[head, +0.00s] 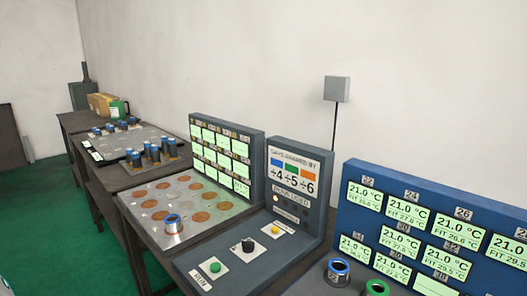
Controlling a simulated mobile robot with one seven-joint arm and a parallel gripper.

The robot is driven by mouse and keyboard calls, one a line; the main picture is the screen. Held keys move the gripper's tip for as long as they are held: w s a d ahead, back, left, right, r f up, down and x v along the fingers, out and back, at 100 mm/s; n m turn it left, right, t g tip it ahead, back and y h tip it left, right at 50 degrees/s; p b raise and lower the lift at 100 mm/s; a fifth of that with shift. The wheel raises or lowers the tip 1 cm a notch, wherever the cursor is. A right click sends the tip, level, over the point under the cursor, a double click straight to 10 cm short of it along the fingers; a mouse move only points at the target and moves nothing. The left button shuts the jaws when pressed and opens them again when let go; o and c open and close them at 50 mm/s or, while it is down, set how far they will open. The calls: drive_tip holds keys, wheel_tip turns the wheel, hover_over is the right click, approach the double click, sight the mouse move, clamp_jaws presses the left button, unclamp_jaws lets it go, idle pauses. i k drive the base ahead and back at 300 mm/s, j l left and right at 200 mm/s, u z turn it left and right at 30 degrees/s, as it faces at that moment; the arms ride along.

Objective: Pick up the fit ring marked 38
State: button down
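No ring that I can read as 38 shows in the head view. A blue-rimmed ring (338,271) stands at the bottom, in front of the blue display panel (345,205); its marking is too small to read surely. A green-rimmed ring (377,288) stands to its right, cut by the lower edge. Another blue-rimmed ring (173,223) sits on the near corner of the metal plate (150,231) with brown discs. Several dark blue-topped cylinders (153,153) stand on the bench further back; their markings are unreadable. My gripper is not in view.
A control console (235,262) with green, black and yellow controls stands between the plate and the blue panel. A dark panel with green screens (225,158) rises behind the plate. A green container (118,109) and brown box (100,103) are far back. Green floor (50,220) is clear at left.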

sight(172, 222)
drive_tip(key=i+j, duration=0.15)
drive_tip(key=j, duration=0.2)
drive_tip(key=i+j+z, duration=0.1)
drive_tip(key=j, duration=0.25)
drive_tip(key=i+j, duration=0.2)
drive_tip(key=j, duration=0.2)
drive_tip(key=i+j+z, duration=0.1)
drive_tip(key=j, duration=0.25)
drive_tip(key=i+j, duration=0.15)
drive_tip(key=j, duration=0.25)
drive_tip(key=i+j, duration=0.15)
drive_tip(key=j, duration=0.2)
drive_tip(key=i+j+z, duration=0.1)
drive_tip(key=j, duration=0.3)
drive_tip(key=i+j, duration=0.1)
drive_tip(key=j, duration=0.3)
drive_tip(key=i+z, duration=0.05)
